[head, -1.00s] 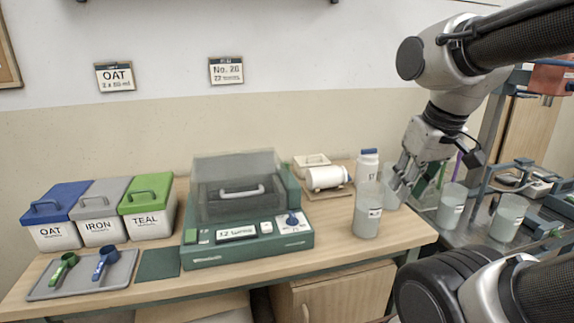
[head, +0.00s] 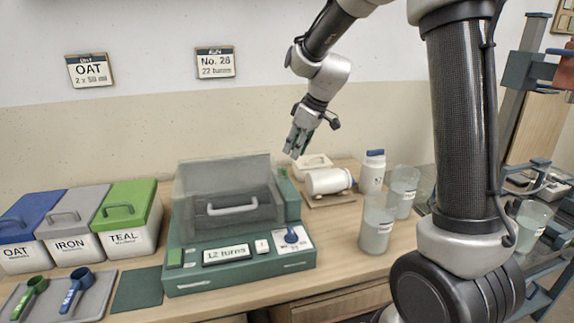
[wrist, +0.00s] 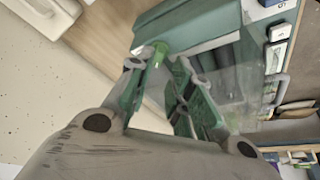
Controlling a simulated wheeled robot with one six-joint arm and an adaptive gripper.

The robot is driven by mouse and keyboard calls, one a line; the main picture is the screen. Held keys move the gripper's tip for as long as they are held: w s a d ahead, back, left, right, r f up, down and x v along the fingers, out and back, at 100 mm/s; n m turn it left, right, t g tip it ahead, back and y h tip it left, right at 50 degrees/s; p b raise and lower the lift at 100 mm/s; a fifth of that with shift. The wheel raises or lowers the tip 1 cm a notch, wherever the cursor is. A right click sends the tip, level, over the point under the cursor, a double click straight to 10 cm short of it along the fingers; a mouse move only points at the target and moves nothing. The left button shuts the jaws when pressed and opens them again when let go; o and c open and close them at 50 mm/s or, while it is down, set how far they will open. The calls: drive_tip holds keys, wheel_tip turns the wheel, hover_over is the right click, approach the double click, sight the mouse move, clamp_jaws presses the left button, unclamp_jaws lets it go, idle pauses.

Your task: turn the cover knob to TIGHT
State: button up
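The blue cover knob (head: 291,236) stands on a white plate at the right of the green machine's front panel. Its lettering is too small to read, so I cannot tell its setting. The green machine (head: 240,275) has a see-through grey cover (head: 225,185) with a pale handle; the display reads 12 turns. My gripper (head: 294,152) hangs in the air behind and above the machine's right rear, away from the knob. In the wrist view my gripper's green-padded fingers (wrist: 160,95) are apart, with nothing clearly held. The machine's green body (wrist: 190,25) lies beyond them.
A white jar (head: 328,181) lies on a stand right of the machine. A blue-capped bottle (head: 372,172) and cloudy beakers (head: 377,225) stand further right. Lidded OAT, IRON and TEAL bins (head: 125,225) and a scoop tray (head: 95,298) are left.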

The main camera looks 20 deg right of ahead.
sight(286, 169)
drive_tip(key=x, duration=0.7)
drive_tip(key=shift+w+f, duration=0.1)
drive_tip(key=shift+f, duration=0.2)
clamp_jaws()
